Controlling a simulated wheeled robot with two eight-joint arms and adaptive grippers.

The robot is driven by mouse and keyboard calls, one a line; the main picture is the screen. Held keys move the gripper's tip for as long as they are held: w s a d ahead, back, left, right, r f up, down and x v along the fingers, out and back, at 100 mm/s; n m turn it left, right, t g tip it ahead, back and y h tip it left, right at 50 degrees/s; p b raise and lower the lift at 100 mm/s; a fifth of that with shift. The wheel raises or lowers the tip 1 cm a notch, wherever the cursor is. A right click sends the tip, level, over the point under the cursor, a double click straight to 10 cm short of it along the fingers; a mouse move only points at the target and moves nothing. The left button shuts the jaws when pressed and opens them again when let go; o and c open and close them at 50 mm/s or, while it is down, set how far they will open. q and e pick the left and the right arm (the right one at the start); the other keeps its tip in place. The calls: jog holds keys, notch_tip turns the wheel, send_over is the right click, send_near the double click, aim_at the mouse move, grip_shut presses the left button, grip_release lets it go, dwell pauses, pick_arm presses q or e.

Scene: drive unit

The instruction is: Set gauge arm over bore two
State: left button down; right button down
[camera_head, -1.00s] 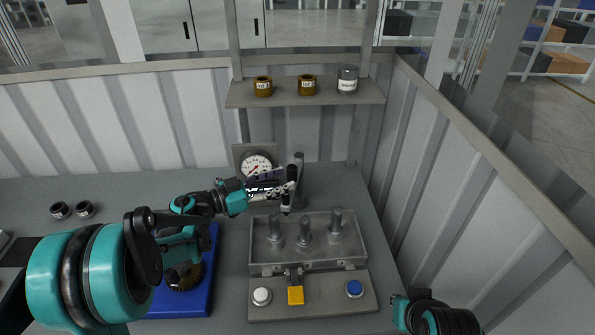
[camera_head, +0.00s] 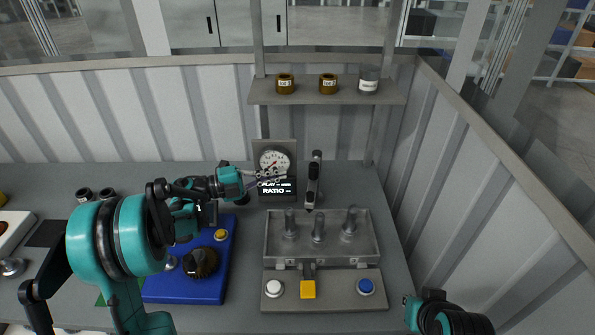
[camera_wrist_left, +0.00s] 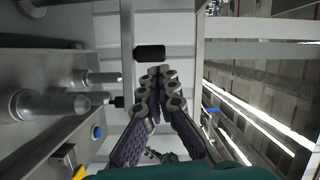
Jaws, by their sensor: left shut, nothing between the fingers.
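The gauge arm (camera_head: 313,185) runs forward from a dark post behind the open metal housing (camera_head: 373,240). Its tip hangs over the housing's back edge, between the left pin (camera_head: 290,225) and the middle pin (camera_head: 318,231), nearer the middle one. The right pin (camera_head: 350,224) stands clear of it. My left gripper (camera_head: 286,177) is shut and empty, left of the gauge arm and in front of the dial stand. A small gap to the arm seems to show. In the left wrist view its fingers (camera_wrist_left: 160,75) are together, close to a black cylindrical end (camera_wrist_left: 150,52).
A dial gauge (camera_head: 274,162) stands above a display (camera_head: 276,188) reading PLAY and RATIO with dashes. White (camera_head: 274,288), yellow (camera_head: 308,289) and blue (camera_head: 366,286) controls sit in front of the housing. A shelf (camera_head: 325,94) carries jars.

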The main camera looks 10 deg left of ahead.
pick_arm(q)
jog(key=a+m+g, duration=0.1)
jog(key=a+m, duration=0.3)
jog(key=m, duration=0.6)
jog(key=m+g+h+b, duration=0.1)
jog(key=m+b, duration=0.1)
jog(key=m, duration=1)
send_near(314, 173)
jog(key=w+d, duration=0.2)
jog(key=d, duration=0.1)
jog(key=w+d, duration=0.1)
jog(key=shift+w+d+f, duration=0.25)
jog(key=shift+w+d, duration=0.05)
jog(key=shift+d, duration=0.05)
